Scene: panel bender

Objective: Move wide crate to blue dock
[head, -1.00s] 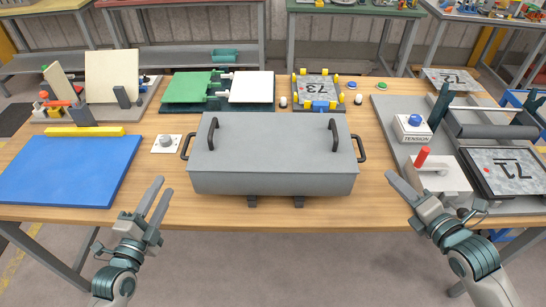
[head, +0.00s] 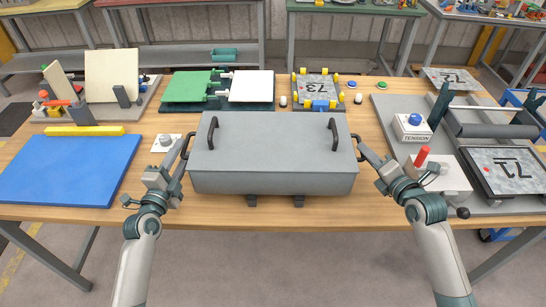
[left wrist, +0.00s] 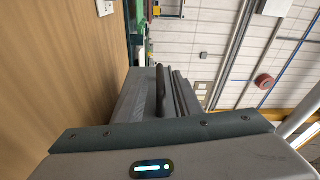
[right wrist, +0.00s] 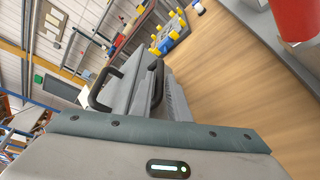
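The wide crate (head: 273,155) is a grey box with two dark handles on top and a dark loop handle on each end. It sits at the middle of the wooden table's front. The blue dock (head: 70,170) is a flat blue panel, bare, to the crate's left. My left gripper (head: 181,160) is at the left end handle. My right gripper (head: 369,158) is at the right end handle. Whether the fingers are closed on the handles is not clear. The crate also shows in the left wrist view (left wrist: 130,95) and the right wrist view (right wrist: 122,92).
A yellow bar (head: 85,131) lies along the blue dock's back edge. A small white plate with a knob (head: 166,143) stands between dock and crate. A tension station (head: 412,128) is right.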

